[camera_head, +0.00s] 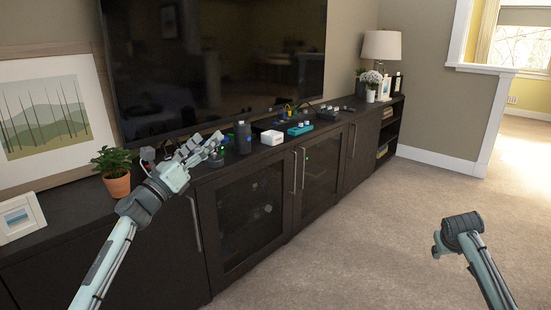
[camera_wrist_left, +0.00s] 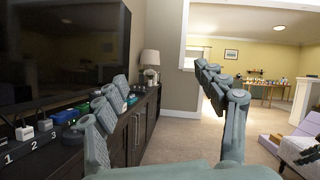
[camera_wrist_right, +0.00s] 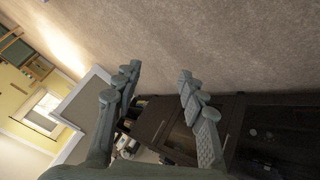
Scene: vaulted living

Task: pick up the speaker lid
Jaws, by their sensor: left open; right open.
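A dark upright cylinder (camera_head: 243,138), which looks like a speaker, stands on the cabinet top just right of my left gripper. I cannot make out a separate lid for certain; a small dark round item (camera_head: 215,161) sits close to the left fingertips, partly hidden by them. My left gripper (camera_head: 212,148) is open and empty over the cabinet's front edge; its spread fingers also show in the left wrist view (camera_wrist_left: 162,78). My right gripper is open and empty, its fingers spread in the right wrist view (camera_wrist_right: 158,73), over the carpet away from the cabinet.
The dark cabinet (camera_head: 165,250) runs under a large television (camera_head: 215,60). A potted plant (camera_head: 115,180) stands left of my left gripper. The carpet (camera_head: 370,220) is clear.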

